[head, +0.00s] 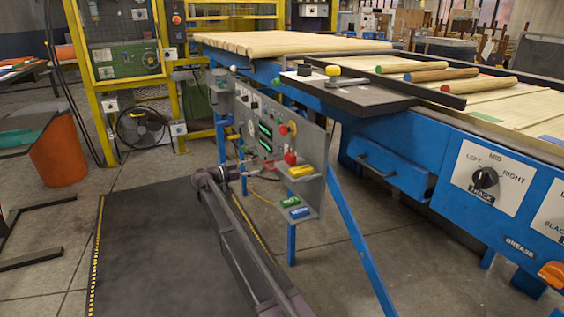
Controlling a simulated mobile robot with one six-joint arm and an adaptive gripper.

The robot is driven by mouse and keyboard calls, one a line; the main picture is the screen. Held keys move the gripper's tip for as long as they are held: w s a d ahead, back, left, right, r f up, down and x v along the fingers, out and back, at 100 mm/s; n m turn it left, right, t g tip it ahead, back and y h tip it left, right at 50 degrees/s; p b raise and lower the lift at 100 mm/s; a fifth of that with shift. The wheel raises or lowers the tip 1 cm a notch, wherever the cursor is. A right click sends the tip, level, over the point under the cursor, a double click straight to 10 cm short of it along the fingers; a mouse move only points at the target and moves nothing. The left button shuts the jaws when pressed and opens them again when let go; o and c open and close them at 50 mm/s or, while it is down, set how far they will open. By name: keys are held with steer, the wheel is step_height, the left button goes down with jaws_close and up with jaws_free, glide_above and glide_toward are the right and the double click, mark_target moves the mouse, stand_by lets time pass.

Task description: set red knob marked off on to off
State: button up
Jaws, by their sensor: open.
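A grey control panel (308,142) stands on blue legs in the middle of the head view. A red knob (290,158) sits low on its face, above a yellow block. Its marking and the way it points are too small to read. Above it is a round red button (284,130) on a yellow base. My gripper (262,171) is in front of the panel, to the left of the red knob and slightly lower. It looks open and empty, apart from the knob. Its fingers are small and hard to make out.
A blue conveyor table (420,150) with a dark selector knob (485,178) stands to the right.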

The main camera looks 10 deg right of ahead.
steer(key=x, duration=1.3)
steer(key=shift+w+d, duration=0.15)
steer(key=shift+d, duration=0.15)
steer(key=c, duration=1.2)
